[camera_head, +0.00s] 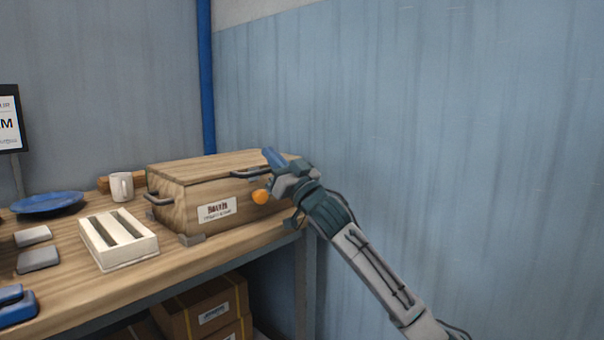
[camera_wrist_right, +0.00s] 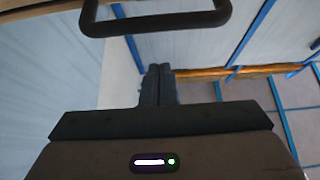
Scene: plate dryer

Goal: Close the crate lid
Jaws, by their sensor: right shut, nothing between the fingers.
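The wooden crate (camera_head: 178,212) stands at the right end of the workbench, with a white label on its front and a dark handle (camera_head: 158,199) on its left side. Its lid (camera_head: 205,162) lies flat across the top, and I see no clear gap under it. A dark handle (camera_head: 245,175) is at the lid's front edge; a dark bar handle (camera_wrist_right: 155,24) also shows at the top of the right wrist view. My right gripper (camera_head: 270,156) is at the crate's right front, by the lid handle. Its fingers (camera_wrist_right: 158,84) are together and empty. My left gripper is out of view.
An orange round thing (camera_head: 261,196) shows before the crate's front. Left of the crate are a white mug (camera_head: 121,187), a white slotted block (camera_head: 118,243) and a blue plate (camera_head: 47,203). Cardboard boxes (camera_head: 205,305) sit below the bench. A wall (camera_head: 430,130) rises behind.

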